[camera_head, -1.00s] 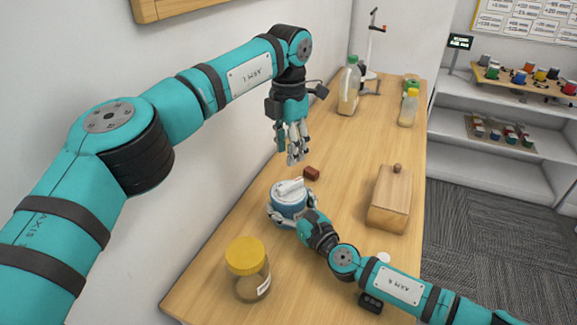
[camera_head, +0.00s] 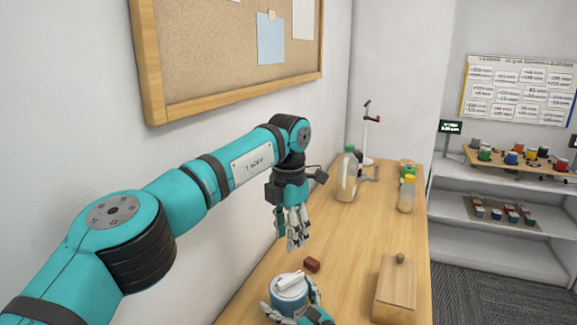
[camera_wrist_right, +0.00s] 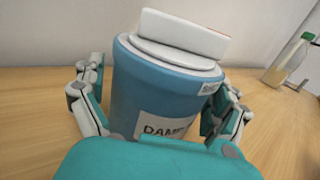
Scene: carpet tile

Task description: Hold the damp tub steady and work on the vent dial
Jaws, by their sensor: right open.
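The damp tub (camera_head: 288,298) is a blue-grey round tub at the bottom of the head view, standing on the wooden bench. In the right wrist view the tub (camera_wrist_right: 150,95) carries a label reading "DAM", partly cut off. The vent dial (camera_head: 290,281) is a white raised bar on the pale lid; it also shows in the wrist view (camera_wrist_right: 185,35). My right gripper (camera_wrist_right: 165,88) is open, its fingers on both sides of the tub; contact is unclear. My left gripper (camera_head: 297,243) hangs fingers down, above and beyond the tub, apart from it. Its finger gap is unclear.
A small red-brown block (camera_head: 312,265) lies just beyond the tub. A wooden box with a knob (camera_head: 396,292) stands to its right. Bottles (camera_head: 346,178) and a stand (camera_head: 367,135) are at the bench's far end. The wall with a corkboard (camera_head: 235,50) borders the left.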

